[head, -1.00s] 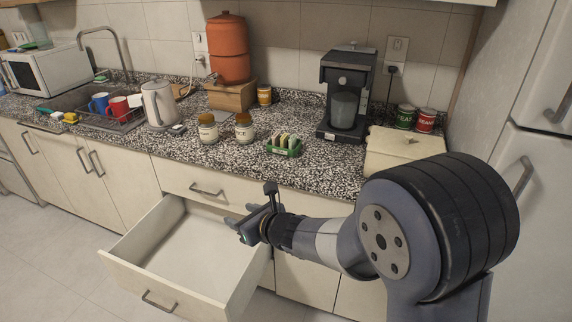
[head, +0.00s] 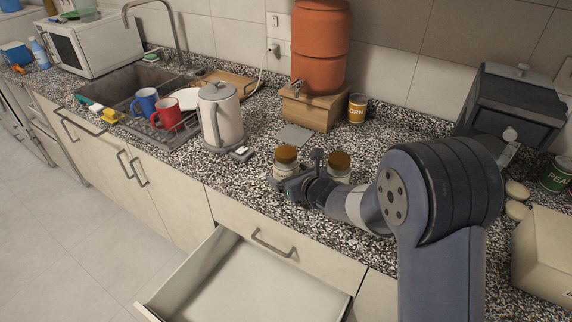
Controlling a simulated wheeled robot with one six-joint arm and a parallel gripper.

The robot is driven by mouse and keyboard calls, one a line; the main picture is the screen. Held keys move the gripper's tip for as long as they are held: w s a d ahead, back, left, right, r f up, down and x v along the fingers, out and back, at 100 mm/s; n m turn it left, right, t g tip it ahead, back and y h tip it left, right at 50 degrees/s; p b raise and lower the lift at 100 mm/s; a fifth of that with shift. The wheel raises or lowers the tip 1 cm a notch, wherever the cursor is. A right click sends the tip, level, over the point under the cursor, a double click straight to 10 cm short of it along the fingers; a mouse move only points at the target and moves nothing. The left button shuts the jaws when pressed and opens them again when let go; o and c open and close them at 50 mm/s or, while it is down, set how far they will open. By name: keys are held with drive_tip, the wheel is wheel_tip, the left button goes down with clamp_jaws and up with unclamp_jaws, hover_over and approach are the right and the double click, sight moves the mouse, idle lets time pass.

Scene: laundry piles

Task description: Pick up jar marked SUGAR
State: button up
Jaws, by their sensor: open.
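Two glass jars with brown lids stand side by side on the speckled counter, in front of a wooden stand. The left jar (head: 286,158) is partly covered by my gripper (head: 297,177), and its label cannot be read. The right jar (head: 339,164) is partly hidden behind my gripper and arm, its label also hidden. I cannot tell from this view which is marked SUGAR. My gripper is open, over the counter just in front of the left jar. Whether it touches the jar cannot be told.
A grey kettle (head: 221,118) stands left of the jars. An open drawer (head: 262,283) juts out below the counter.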

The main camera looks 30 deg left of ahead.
drive_tip(key=shift+p+x, duration=0.35)
drive_tip(key=shift+x, duration=1)
drive_tip(key=shift+c, duration=0.4)
drive_tip(key=shift+r, duration=0.15)
drive_tip(key=c, duration=1.3)
